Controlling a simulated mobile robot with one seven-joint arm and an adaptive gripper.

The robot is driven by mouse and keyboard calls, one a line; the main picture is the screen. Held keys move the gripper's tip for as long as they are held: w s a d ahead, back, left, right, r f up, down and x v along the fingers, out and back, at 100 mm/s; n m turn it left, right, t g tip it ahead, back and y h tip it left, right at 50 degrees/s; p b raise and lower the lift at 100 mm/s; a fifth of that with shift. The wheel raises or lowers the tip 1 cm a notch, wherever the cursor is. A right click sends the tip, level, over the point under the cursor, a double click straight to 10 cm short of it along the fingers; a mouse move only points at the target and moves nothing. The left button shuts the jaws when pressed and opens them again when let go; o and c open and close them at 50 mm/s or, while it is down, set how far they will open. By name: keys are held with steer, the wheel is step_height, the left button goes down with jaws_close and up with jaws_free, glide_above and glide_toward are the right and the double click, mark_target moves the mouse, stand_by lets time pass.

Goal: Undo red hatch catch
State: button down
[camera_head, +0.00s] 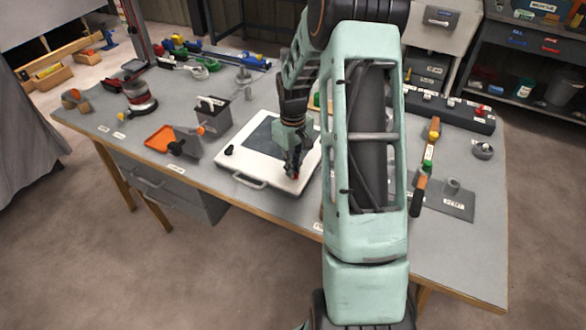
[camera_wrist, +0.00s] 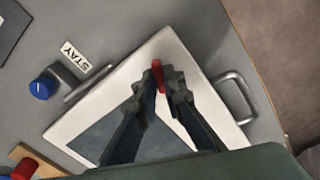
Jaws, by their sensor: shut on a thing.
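The white hatch (camera_head: 252,166) with a dark window lies flat on the bench, and it fills the middle of the wrist view (camera_wrist: 183,62). The red catch (camera_wrist: 157,75) sits near the hatch's edge. My gripper (camera_wrist: 160,80) is shut on the red catch, with a finger on each side of it. In the head view my gripper (camera_head: 293,172) comes down at the hatch's right front part. Only a little of the red catch (camera_head: 295,176) shows there. My arm hides the area just right of the hatch.
A metal handle (camera_wrist: 238,95) stands out from the hatch edge. A blue-topped knob (camera_wrist: 42,88) stands beside a STAY label (camera_wrist: 75,57). An orange tray (camera_head: 160,138) and a dark open box (camera_head: 210,117) are left of the hatch. A long dark case (camera_head: 450,110) lies at the back right.

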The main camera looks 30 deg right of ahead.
steer(key=shift+n, duration=2.2)
steer(key=c, duration=2)
jaws_free()
steer(key=shift+c, duration=0.2)
step_height(320, 180, up, 12)
steer(key=shift+w, duration=0.15)
